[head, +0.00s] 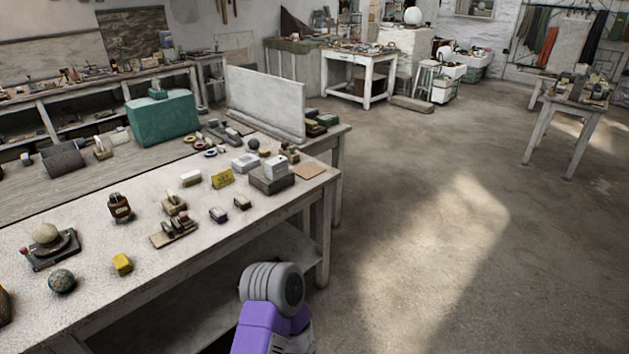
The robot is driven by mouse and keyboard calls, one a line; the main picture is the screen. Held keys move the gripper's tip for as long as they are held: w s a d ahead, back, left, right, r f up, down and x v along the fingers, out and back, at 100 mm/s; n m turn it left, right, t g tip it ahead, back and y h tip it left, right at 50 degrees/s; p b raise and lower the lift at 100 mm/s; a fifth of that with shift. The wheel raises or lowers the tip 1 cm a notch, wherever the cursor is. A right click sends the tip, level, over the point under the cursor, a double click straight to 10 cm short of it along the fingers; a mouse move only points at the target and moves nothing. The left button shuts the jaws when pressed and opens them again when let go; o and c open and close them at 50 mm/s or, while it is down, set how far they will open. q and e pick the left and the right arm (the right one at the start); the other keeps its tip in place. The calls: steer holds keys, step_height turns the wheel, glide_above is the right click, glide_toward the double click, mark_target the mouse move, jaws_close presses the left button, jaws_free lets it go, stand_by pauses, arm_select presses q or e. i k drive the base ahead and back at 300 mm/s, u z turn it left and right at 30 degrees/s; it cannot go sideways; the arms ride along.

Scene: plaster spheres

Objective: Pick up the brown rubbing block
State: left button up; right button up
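I cannot tell for certain which thing is the brown rubbing block. A grey-brown block (271,181) lies near the right end of the long pale workbench (75,212), with a small white box (276,168) on it. A brown object (4,305) at the far left is cut off by the picture edge. Several small dark blocks with pale tops, such as a brownish one (242,203), lie mid-bench. Neither gripper shows. Only a purple and grey part of my own arm is in view at the bottom, in front of the bench edge.
A teal box (163,117) and an upright pale board (266,103) stand behind.

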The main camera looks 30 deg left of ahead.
mark_target(244, 203)
steer(key=i, duration=1.95)
steer(key=u, duration=1.6)
steer(key=i, duration=0.95)
steer(key=u, duration=0.9)
